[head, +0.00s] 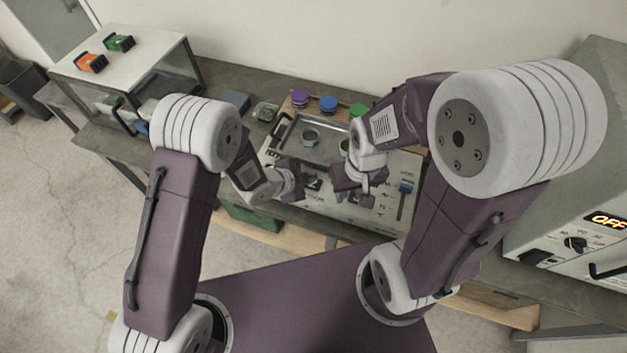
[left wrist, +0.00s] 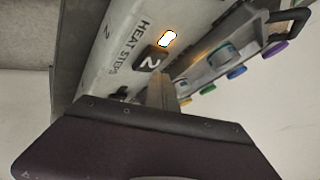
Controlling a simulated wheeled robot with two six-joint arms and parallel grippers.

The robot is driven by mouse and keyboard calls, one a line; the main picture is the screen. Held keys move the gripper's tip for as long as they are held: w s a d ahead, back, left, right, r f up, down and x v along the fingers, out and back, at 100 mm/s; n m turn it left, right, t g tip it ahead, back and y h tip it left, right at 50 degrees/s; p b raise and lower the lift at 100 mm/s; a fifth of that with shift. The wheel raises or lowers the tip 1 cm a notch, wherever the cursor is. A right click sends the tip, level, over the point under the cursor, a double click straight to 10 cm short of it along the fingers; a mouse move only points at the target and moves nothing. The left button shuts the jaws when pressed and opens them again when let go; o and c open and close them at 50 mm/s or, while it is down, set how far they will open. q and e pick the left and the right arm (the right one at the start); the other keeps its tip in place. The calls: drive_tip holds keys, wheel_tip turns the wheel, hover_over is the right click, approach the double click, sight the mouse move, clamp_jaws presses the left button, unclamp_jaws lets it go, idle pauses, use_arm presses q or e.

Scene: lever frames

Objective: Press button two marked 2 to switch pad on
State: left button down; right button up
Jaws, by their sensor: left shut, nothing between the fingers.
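Button two (left wrist: 150,58), a dark square key with a white 2, sits on the pale panel (left wrist: 125,38) beside the words HEAT STEPS. A small lamp (left wrist: 168,38) next to it glows white with an orange edge. My left gripper (left wrist: 157,80) is shut and empty, its tips right at the key's edge in the left wrist view; I cannot tell whether they touch it. In the head view my left gripper (head: 312,184) is over the front of the bench unit (head: 345,212), hiding part of the controls. My right gripper (head: 361,199) is beside it; its jaw opening is unclear.
A metal tray (head: 287,143) with cups lies behind the grippers. Purple (head: 300,97), blue (head: 328,104) and green (head: 358,109) round pieces stand at the back. A cabinet (head: 560,232) at right shows OFF.

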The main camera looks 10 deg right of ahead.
sight(311, 185)
use_arm(q)
wheel_tip(311, 185, up, 6)
drive_tip(key=p, duration=0.4)
drive_tip(key=shift+p, duration=0.4)
